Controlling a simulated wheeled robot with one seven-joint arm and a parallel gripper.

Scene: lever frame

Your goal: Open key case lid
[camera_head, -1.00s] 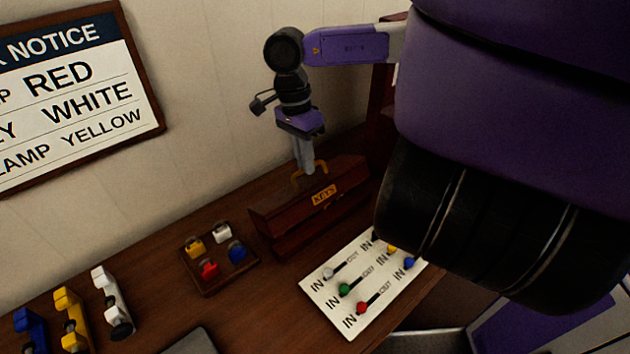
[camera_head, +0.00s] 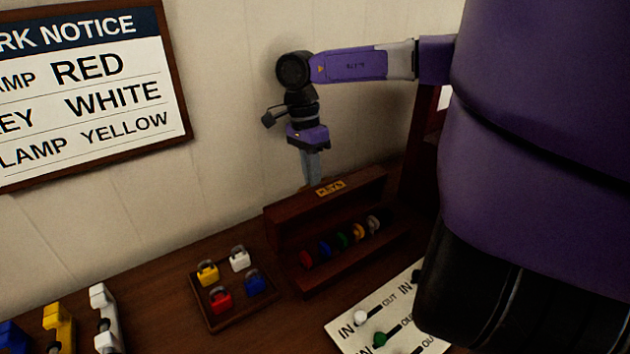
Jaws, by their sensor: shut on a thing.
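The dark wooden key case (camera_head: 345,275) stands on the table against the wall. Its lid (camera_head: 300,222) is raised and tilted back, with the yellow "KEYS" label (camera_head: 330,188) along its top. Several coloured keys (camera_head: 341,240), red, blue, green, yellow and white, show in a row inside. My gripper (camera_head: 311,181) points down at the back edge of the lid, its fingertips partly hidden behind it. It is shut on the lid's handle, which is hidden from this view.
A small tray (camera_head: 240,318) of coloured padlocks sits left of the case. A white panel (camera_head: 345,336) with IN/OUT sliders lies in front. A notice board hangs on the wall. My arm blocks the right side.

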